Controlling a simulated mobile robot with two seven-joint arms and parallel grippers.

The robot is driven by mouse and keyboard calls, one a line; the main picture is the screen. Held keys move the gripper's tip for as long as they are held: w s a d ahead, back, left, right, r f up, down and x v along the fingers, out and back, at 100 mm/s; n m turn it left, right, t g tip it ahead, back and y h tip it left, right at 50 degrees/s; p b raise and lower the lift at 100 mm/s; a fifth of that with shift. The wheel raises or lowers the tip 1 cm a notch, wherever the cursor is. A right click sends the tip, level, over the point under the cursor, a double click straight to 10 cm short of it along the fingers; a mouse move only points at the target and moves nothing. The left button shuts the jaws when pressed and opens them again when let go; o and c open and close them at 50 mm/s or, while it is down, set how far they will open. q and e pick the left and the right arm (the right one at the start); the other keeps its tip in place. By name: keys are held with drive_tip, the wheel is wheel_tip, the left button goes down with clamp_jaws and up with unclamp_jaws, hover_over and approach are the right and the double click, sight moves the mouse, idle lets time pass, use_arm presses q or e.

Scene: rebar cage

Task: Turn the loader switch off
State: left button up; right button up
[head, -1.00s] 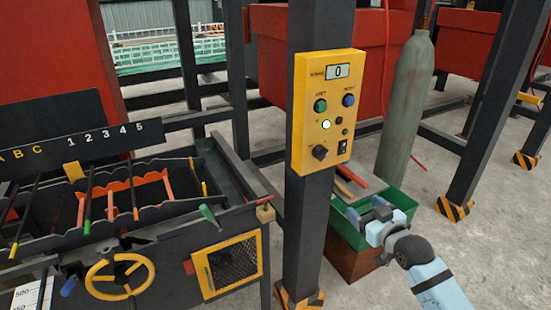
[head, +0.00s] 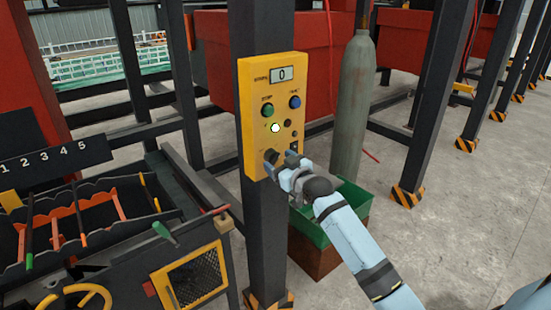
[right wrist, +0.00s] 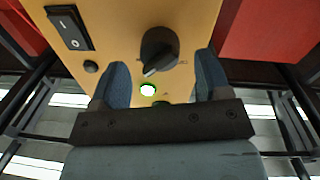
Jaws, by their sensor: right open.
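A yellow control panel (head: 262,95) is fixed to a dark post. Low on it are a black rotary knob (head: 271,156) and a black rocker switch (head: 294,146); the labels are too small to tell which is the loader switch. My right gripper (head: 281,167) is open at the panel's lower edge, in front of the knob. In the right wrist view the knob (right wrist: 158,50) shows between the two open fingers (right wrist: 163,65), with no clear contact. The rocker switch (right wrist: 70,27) lies outside the left finger. My left gripper is not in view.
The panel also has a display (head: 282,75) reading 0, a green button (head: 267,111), a blue button (head: 295,102) and a lit lamp (head: 275,128). A grey gas cylinder (head: 352,105) and a green bin (head: 350,195) stand right of the post. A bar machine (head: 90,225) stands left.

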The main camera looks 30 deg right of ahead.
drive_tip(key=shift+w, duration=1.05)
drive_tip(key=c, duration=0.9)
